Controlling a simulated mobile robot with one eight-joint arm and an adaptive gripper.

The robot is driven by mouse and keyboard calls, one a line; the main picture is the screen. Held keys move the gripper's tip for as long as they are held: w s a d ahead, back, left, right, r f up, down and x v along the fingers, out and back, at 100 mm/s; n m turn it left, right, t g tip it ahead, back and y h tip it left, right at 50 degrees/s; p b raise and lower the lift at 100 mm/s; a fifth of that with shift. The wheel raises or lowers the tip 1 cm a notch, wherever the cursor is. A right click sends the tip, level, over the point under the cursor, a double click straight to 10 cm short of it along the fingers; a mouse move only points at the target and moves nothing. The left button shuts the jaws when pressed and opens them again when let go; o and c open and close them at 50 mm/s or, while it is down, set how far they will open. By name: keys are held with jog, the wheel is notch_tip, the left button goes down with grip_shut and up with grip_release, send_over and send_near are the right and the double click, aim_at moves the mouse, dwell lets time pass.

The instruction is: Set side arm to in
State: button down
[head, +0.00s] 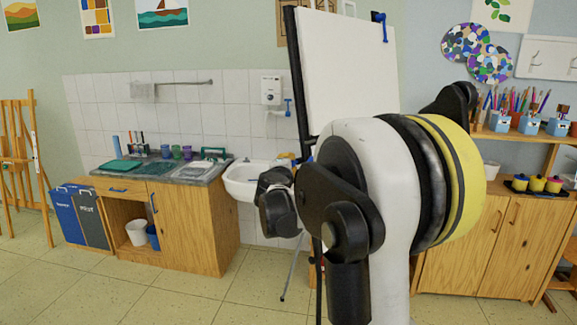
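A white flip-chart board (345,70) with a black left edge stands upright behind my arm. A small blue piece (381,27) sits at its top right corner; it may be a side arm, but I cannot tell how it is set. My arm covers the board's lower part and most of its stand. The dark end at the left of my arm may be my gripper (275,202). It appears in front of the sink, left of and below the board. Its fingers are not clear, and I see nothing held in it.
A white sink (250,182) and a wooden counter (190,215) stand behind at the left. A thin stand leg (293,268) reaches the floor. A wooden cabinet (478,245) is at the right. The tiled floor (180,290) at front left is clear.

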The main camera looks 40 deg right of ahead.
jog(key=shift+d, duration=0.1)
jog(key=c, duration=1.4)
grip_release()
jog(key=shift+o, duration=0.7)
jog(key=shift+d, duration=0.15)
jog(key=v, duration=1.2)
